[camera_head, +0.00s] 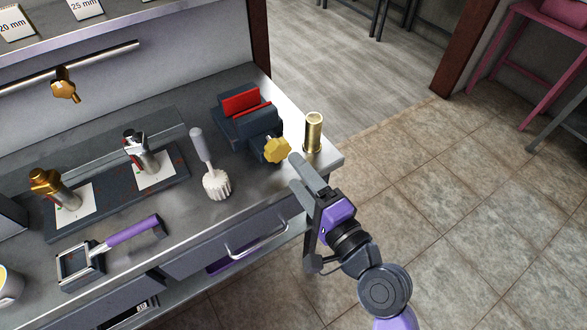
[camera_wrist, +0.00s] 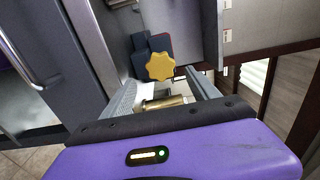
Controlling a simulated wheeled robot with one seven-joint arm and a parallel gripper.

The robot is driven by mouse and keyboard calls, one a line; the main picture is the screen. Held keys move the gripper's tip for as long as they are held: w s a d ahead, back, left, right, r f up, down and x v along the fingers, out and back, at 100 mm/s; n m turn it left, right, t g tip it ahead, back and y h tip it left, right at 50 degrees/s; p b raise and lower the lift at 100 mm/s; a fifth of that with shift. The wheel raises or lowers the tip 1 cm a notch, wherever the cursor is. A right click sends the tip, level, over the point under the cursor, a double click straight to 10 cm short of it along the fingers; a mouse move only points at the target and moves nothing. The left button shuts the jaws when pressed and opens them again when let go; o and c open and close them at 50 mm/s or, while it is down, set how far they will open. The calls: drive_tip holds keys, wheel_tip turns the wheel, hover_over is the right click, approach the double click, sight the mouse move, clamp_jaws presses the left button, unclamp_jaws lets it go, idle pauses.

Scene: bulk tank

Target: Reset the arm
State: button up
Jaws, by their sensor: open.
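My gripper (camera_head: 294,170) is at the front right corner of the workbench, with its two grey fingers apart. In the wrist view the open fingers (camera_wrist: 160,78) reach forward from the purple gripper body. A brass cylinder (camera_head: 313,132) stands upright on the bench corner just behind the fingers. In the wrist view part of the brass cylinder (camera_wrist: 163,102) shows between the fingers, its lower part hidden by my gripper body. I cannot tell whether a finger touches it. Nothing is held.
A vise with a yellow knob (camera_head: 277,150) and red jaws stands left of the cylinder. A brush (camera_head: 215,182), two fittings on a dark plate (camera_head: 110,200) and a purple-handled tool (camera_head: 131,231) lie further left. A drawer handle (camera_head: 255,241) juts from the front.

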idle(0.5)
drive_tip(key=s+d+n+t+h, duration=0.3)
drive_tip(key=s+d+n+h, duration=0.3)
drive_tip(key=s+d, duration=0.55)
drive_tip(key=s+d+f+n+g+h, duration=0.1)
drive_tip(key=s+d, duration=0.3)
drive_tip(key=s, duration=0.6)
drive_tip(key=s+d+n+g+h, duration=0.2)
drive_tip(key=s+d+n+h, duration=0.1)
drive_tip(key=s, duration=0.8)
drive_tip(key=shift+d+f+n, duration=0.35)
drive_tip(key=shift+d+n, duration=0.25)
drive_tip(key=shift+d, duration=0.1)
